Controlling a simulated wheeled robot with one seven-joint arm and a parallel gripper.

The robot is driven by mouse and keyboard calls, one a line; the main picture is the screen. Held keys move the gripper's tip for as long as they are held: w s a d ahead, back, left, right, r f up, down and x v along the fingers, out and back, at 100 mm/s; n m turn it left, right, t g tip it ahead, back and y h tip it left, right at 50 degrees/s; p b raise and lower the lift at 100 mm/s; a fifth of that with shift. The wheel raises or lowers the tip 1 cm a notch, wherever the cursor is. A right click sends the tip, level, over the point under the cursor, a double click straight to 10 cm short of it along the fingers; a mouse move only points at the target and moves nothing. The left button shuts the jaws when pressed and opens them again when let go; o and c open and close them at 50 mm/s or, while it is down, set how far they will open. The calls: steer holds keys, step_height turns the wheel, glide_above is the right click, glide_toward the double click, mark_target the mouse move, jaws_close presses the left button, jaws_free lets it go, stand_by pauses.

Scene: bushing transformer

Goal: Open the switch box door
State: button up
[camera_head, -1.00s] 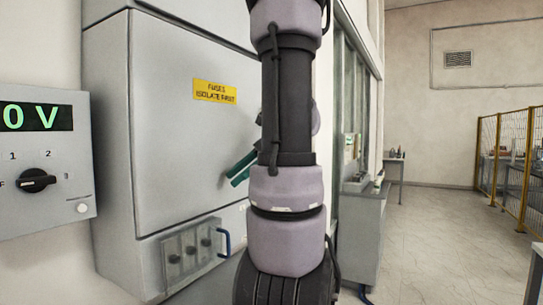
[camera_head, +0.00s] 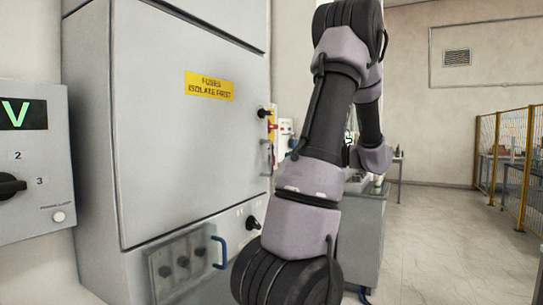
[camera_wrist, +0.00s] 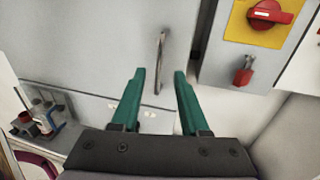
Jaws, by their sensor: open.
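The switch box (camera_head: 90,150) is a tall grey cabinet at the left of the head view. Its grey door (camera_head: 175,140) is shut and bears a yellow label reading "FUSES ISOLATE FIRST". A slim metal handle (camera_head: 268,155) stands near the door's right edge. In the wrist view the handle (camera_wrist: 161,62) is a thin upright bar on a grey face. My gripper (camera_wrist: 159,72) has two teal fingers, open and apart. The handle appears in the gap between the fingertips; whether they reach around it is unclear. The gripper is not visible in the head view.
A red rotary switch (camera_wrist: 269,13) on a yellow plate and a red padlock (camera_wrist: 243,72) are right of the handle. A black knob (camera_head: 253,223) and a blue handle (camera_head: 219,252) are low on the cabinet. A voltage panel (camera_head: 30,190) stands left. The floor (camera_head: 440,240) at right is clear.

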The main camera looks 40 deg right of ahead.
glide_above(272, 171)
steer(key=shift+w+d, duration=0.15)
steer(key=shift+w, duration=0.15)
steer(key=shift+c, duration=0.3)
jaws_close()
stand_by(1.1)
